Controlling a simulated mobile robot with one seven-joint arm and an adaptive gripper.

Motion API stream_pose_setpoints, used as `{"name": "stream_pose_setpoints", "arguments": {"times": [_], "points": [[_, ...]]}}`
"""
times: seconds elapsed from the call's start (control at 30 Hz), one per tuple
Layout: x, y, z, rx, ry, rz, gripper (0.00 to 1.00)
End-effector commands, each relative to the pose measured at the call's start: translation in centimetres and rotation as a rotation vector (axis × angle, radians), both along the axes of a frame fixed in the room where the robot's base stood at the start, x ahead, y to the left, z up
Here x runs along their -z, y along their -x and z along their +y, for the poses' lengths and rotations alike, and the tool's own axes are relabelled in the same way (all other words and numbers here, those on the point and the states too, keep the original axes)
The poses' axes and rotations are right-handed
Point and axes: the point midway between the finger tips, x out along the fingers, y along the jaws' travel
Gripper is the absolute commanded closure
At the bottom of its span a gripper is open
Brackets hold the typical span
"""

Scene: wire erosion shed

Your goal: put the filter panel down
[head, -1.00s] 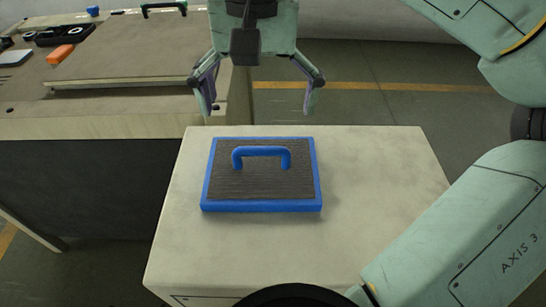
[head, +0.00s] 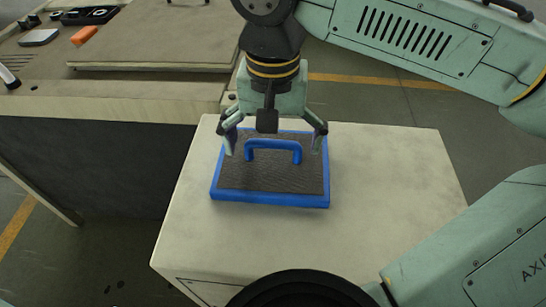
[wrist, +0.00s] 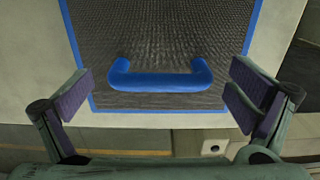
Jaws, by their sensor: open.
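The filter panel (head: 270,178) has a blue frame, a dark mesh face and a blue arched handle (head: 273,145). It lies flat on top of a pale cabinet (head: 400,185). My gripper (head: 274,148) is open, above the panel's far part, with its fingers apart on the left and right of the handle in the head view. In the wrist view the panel (wrist: 160,45) and its handle (wrist: 161,80) show between the spread fingers (wrist: 160,97), which do not touch the handle.
A workbench (head: 120,106) stands to the left, with a raised plate, an orange block (head: 84,36) and a black tray (head: 90,15). A dark gap lies below it. The cabinet top is bare to the right of the panel.

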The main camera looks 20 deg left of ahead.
Motion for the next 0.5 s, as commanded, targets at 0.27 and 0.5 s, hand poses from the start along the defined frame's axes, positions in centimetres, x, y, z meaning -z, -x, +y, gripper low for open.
{"name": "stream_pose_setpoints", "arguments": {"times": [0.27, 0.5], "points": [[1.14, 0.03, -0.01, -0.001, 0.000, -0.001, 0.00], [1.11, 0.03, -0.01, -0.001, 0.000, -0.001, 0.11]]}}
